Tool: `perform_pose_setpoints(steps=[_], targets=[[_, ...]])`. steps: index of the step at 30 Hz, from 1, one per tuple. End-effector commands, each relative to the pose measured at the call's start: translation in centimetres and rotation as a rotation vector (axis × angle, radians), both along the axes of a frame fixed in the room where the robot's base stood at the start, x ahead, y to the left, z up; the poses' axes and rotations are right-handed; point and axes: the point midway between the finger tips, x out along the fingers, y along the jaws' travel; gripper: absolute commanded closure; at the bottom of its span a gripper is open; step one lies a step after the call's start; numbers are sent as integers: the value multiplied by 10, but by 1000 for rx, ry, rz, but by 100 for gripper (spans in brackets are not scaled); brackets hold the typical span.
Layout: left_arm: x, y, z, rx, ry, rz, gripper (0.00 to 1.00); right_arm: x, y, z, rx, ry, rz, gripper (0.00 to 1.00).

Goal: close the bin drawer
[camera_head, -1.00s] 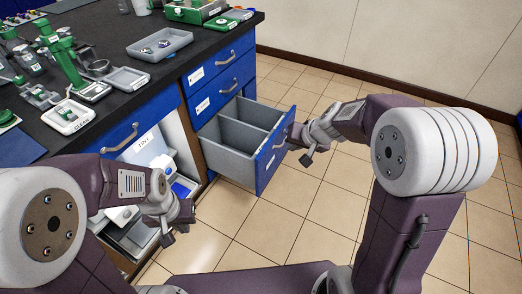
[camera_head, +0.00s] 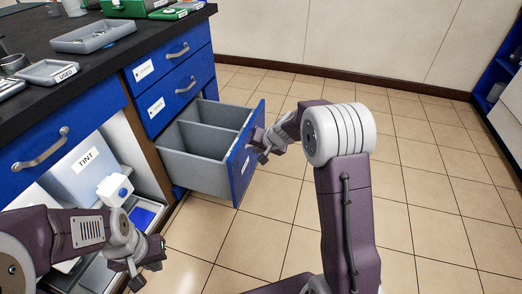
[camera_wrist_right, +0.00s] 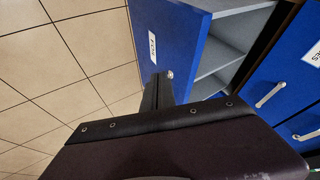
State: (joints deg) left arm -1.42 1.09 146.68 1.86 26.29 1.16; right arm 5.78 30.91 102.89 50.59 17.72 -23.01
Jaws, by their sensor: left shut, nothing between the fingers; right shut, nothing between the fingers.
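The bin drawer stands pulled out of the bench in the head view. Its blue front (camera_head: 238,175) faces right, and its grey inside (camera_head: 185,160) is split by a divider and looks empty. My right gripper (camera_head: 262,157) is shut and empty, close against the outer face of the front and covering its handle area. In the right wrist view the gripper's dark fingers (camera_wrist_right: 158,92) reach the blue front (camera_wrist_right: 170,35) near its label; I cannot tell whether they touch. My left gripper (camera_head: 145,274) is shut and empty, low in front of the open cabinet.
Two shut blue drawers (camera_head: 172,75) sit above the bin drawer. The open cabinet (camera_head: 110,150) at left holds a bin labelled TINT and a white bottle. Grey trays (camera_head: 92,37) lie on the black bench top. Tiled floor (camera_head: 420,190) is clear at the right.

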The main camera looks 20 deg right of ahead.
Motion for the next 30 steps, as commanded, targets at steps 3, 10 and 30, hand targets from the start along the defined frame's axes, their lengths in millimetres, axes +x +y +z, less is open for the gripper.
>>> perform_pose_setpoints(steps=[3,10,30], targets=[[0,0,-11,0,0,0,100,14,5,-25,0,2,3,100],[0,0,6,0,0,0,100,33,32,-19,0,1,4,100],[0,0,15,0,0,0,100,40,44,-18,1,0,2,100]])
